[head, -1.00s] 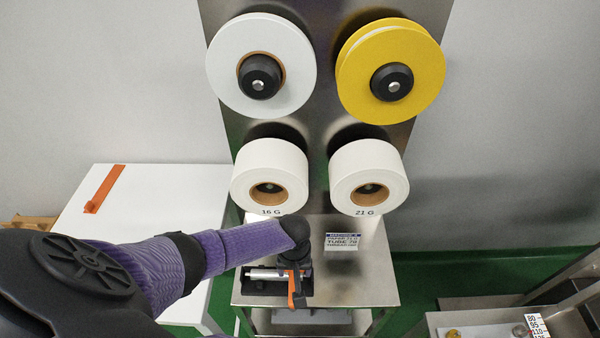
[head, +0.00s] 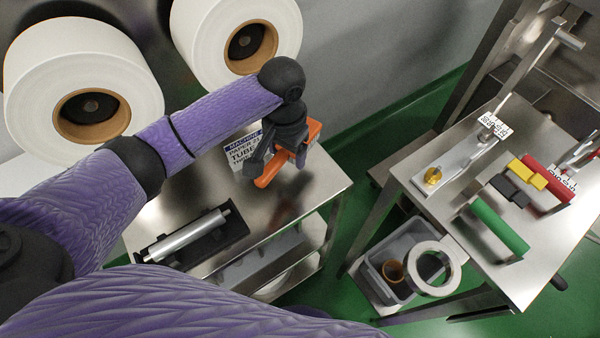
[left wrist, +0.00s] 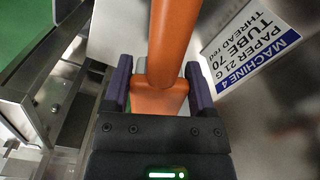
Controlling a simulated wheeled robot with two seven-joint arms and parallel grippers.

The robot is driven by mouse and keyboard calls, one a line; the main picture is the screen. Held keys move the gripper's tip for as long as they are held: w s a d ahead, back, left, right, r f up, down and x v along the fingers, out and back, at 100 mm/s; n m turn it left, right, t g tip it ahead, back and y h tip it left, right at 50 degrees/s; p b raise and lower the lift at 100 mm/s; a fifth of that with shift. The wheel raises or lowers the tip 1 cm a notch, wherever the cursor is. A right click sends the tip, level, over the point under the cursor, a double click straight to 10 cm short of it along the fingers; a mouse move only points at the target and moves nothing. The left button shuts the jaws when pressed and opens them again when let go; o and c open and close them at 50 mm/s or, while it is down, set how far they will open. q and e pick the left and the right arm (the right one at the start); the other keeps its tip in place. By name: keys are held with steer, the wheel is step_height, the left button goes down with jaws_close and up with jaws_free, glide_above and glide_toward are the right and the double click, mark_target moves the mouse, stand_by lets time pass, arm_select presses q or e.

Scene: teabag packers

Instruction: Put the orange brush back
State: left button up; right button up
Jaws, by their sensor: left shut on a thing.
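My left gripper (head: 278,163) is shut on the orange brush (head: 268,177) and holds it over the right part of the steel stand, in front of the machine card. In the left wrist view, the fingers of my left gripper (left wrist: 157,92) clasp the brush's orange body (left wrist: 172,45), which runs away from the gripper. The brush's far end and bristles do not show clearly. The right bench (head: 440,207) holds a green-handled tool (head: 500,226) and a red-handled tool (head: 548,180), set apart. My right gripper is not in view.
The steel stand (head: 185,195) carries a black tray with a silver roller (head: 187,235). The machine card (head: 240,152) stands close to my gripper. A grey bin (head: 410,245) with a white ring (head: 451,268) sits below the right bench. Large paper rolls (head: 45,75) hang above.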

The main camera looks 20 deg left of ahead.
mark_target(289, 180)
arm_select(q)
step_height(289, 180, down, 7)
steer(key=shift+f+b, duration=0.2)
steer(key=shift+b, duration=1.05)
steer(key=shift+r, duration=0.1)
steer(key=o, duration=1)
